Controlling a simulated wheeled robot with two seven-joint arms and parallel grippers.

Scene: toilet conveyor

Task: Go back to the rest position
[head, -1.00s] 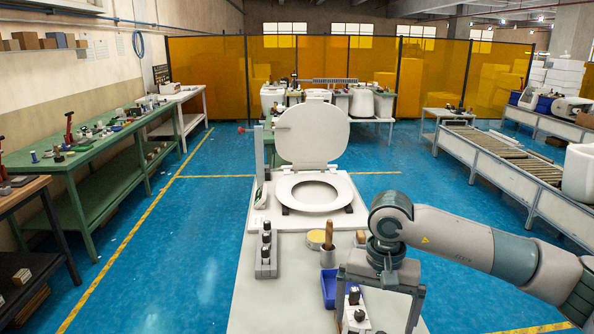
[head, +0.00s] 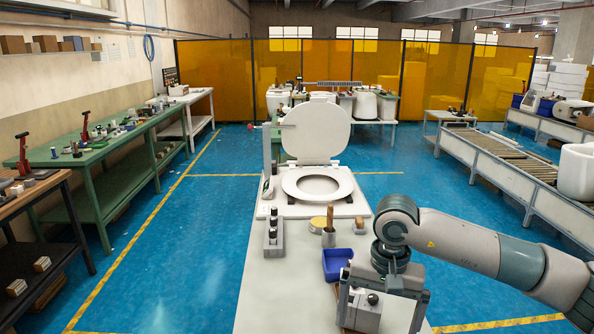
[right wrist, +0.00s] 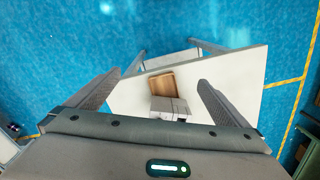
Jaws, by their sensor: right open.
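My right gripper (head: 383,312) hangs at the near end of the white workbench (head: 290,300), fingers pointing down. In the right wrist view its two fingers (right wrist: 160,80) are wide apart, with nothing gripped between them. A grey box with a dark knob (head: 363,308) shows behind the fingers. In the right wrist view a grey box (right wrist: 168,107) and a brown wooden block (right wrist: 161,83) lie on the white top, well below the fingers. A white toilet seat with raised lid (head: 318,186) stands at the bench's far end. My left gripper is out of view.
On the bench stand a grey rack of dark-topped bottles (head: 273,236), a cup with a wooden handle (head: 329,234) and a blue bin (head: 337,262). Green tables (head: 100,150) line the left; a roller conveyor (head: 500,160) runs at right. Blue floor is clear on the left.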

